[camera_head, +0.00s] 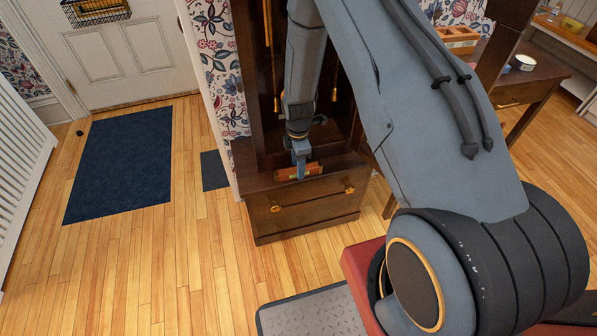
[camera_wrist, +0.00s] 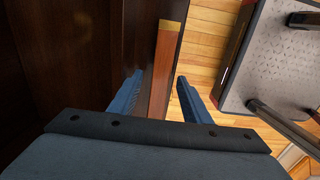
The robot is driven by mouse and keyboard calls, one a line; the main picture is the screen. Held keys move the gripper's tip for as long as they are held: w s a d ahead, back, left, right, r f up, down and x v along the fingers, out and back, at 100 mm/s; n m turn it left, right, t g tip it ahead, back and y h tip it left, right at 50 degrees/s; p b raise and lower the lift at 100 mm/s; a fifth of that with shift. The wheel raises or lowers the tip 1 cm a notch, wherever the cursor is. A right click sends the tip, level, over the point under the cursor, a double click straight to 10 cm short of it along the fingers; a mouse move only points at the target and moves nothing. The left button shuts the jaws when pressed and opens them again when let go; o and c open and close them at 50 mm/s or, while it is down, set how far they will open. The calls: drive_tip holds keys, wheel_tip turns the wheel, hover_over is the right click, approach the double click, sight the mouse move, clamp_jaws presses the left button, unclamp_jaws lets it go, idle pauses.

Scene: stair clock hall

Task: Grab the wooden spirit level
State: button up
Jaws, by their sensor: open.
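The wooden spirit level (camera_head: 313,168) is a reddish-brown bar lying on the top of the low front ledge of a dark wooden clock case. In the wrist view the level (camera_wrist: 168,60) runs lengthwise from the far end, where it has a brass-coloured tip, toward my gripper's palm. My gripper (camera_head: 300,165) points down over the level. In the wrist view my gripper (camera_wrist: 160,78) is open, with one blue finger on each side of the level. The right finger stands clear of it with a gap. The left finger looks close to it; whether they touch cannot be told.
The clock case (camera_head: 300,210) has a drawer front with brass knobs below the ledge, and tall sides and hanging weights close behind my gripper. A dark blue mat (camera_head: 120,165) lies by the white door. A side table (camera_head: 520,85) stands right. Floor in front is clear.

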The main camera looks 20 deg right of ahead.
drive_tip(key=shift+f, duration=1)
clamp_jaws()
